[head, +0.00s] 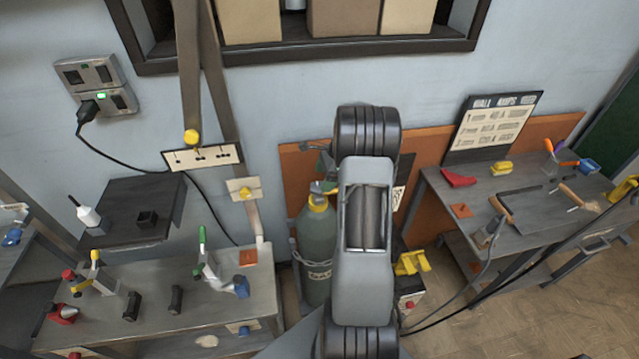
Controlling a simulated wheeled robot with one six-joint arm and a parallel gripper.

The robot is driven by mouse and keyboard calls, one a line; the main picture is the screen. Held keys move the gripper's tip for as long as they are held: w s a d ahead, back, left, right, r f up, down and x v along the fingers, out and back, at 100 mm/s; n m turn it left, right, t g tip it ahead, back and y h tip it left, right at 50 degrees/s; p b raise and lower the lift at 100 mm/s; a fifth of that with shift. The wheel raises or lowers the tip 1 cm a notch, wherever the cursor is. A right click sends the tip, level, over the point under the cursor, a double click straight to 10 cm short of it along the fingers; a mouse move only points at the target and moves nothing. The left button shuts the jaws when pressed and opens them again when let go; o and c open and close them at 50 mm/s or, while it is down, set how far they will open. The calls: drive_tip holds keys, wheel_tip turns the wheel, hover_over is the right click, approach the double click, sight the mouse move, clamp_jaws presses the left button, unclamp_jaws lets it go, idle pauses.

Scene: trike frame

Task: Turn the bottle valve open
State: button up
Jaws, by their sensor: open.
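A grey-green gas bottle (315,262) stands upright on the floor in front of an orange panel, just left of my arm. It has a yellow collar at its neck and a chain around its body. The bottle valve (322,187) sits on top, with a small green part showing; its right side is close to my arm's outline and I cannot tell whether it is open or closed. My arm rises through the middle of the picture, to the right of the bottle. My gripper is not visible, and the area behind the arm is hidden.
A grey workbench (255,290) with clamps stands left of the bottle. A tool table (520,225) stands to the right. A yellow clamp (411,263) sits on a box right of my arm. Cables (455,305) cross the floor there.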

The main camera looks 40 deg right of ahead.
sight(319, 186)
drive_tip(key=shift+x, duration=1.9)
drive_tip(key=shift+c, duration=0.4)
drive_tip(key=c, duration=0.8)
drive_tip(key=shift+c, duration=0.2)
